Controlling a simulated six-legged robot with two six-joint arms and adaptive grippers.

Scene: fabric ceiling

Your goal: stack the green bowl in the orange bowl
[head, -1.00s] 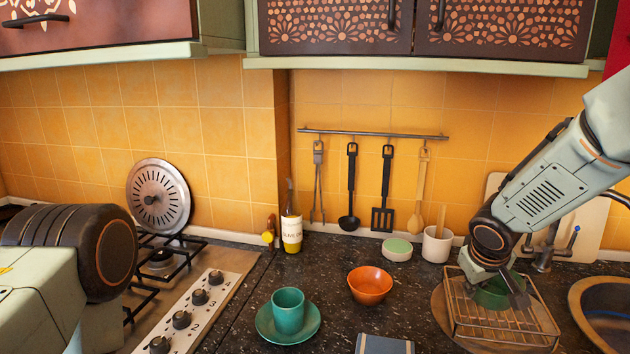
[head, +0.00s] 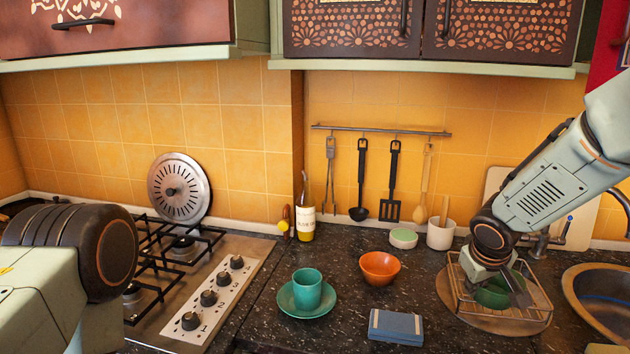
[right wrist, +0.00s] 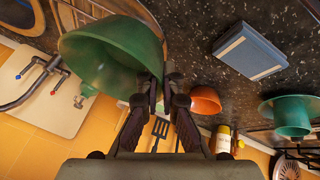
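The green bowl (head: 492,294) is at the wire rack on the right in the head view. I cannot tell whether the bowl touches the rack. The orange bowl (head: 380,269) stands upright and empty on the dark counter, left of the rack; it also shows in the right wrist view (right wrist: 205,100). My left arm shows at the left edge, but its gripper is out of view.
A wire rack (head: 455,282) stands on a round board. A teal cup (head: 307,287) on a saucer (head: 290,306) and a blue-grey box (head: 396,327) are near the orange bowl. A bottle (head: 305,222), a green-topped dish (head: 403,238) and a white pot (head: 440,235) stand behind.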

